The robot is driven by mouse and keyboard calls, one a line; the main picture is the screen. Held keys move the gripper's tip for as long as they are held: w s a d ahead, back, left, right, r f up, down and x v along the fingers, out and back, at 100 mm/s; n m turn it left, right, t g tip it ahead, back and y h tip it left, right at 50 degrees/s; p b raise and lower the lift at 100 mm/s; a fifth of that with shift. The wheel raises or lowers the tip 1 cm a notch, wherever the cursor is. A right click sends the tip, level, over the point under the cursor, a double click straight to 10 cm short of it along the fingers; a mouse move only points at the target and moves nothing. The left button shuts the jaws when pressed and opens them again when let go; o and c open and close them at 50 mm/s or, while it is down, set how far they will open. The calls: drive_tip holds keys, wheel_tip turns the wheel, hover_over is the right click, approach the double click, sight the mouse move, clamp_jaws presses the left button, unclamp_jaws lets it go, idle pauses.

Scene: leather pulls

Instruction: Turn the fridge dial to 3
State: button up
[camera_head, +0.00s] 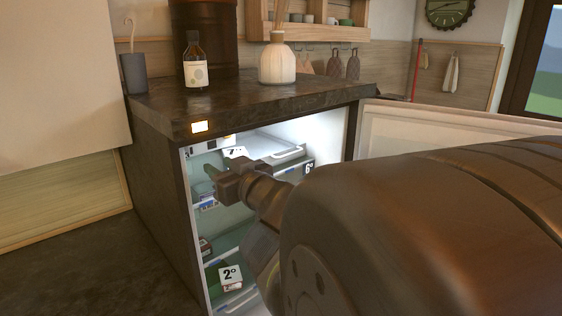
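The fridge (186,215) stands open under a dark counter, with its inside lit. A small white panel (214,142) with tiny markings sits at the top left of the inside. It may carry the dial, but the dial and its number are too small to make out. My gripper (214,177) is at the fridge opening, below this panel and apart from it in the picture. Its fingers point left and into the fridge. I see nothing held in it, but the gap between its fingers is not clear.
The open fridge door (440,130) extends right behind my arm. Inside are shelves with labels, including a "2°" tag (231,277) low down. A bottle (195,65) and a white diffuser (277,65) stand on top.

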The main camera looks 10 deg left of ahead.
drive_tip(key=shift+a, duration=0.1)
drive_tip(key=x, duration=1.3)
drive_tip(key=shift+w+a, duration=0.2)
drive_tip(key=shift+w, duration=0.1)
drive_tip(key=shift+d, duration=0.1)
drive_tip(key=shift+s+d, duration=0.2)
drive_tip(key=shift+s, duration=0.05)
drive_tip(key=m+p, duration=0.6)
approach(191, 148)
drive_tip(key=v, duration=0.4)
drive_tip(key=shift+s, duration=0.1)
idle(2.0)
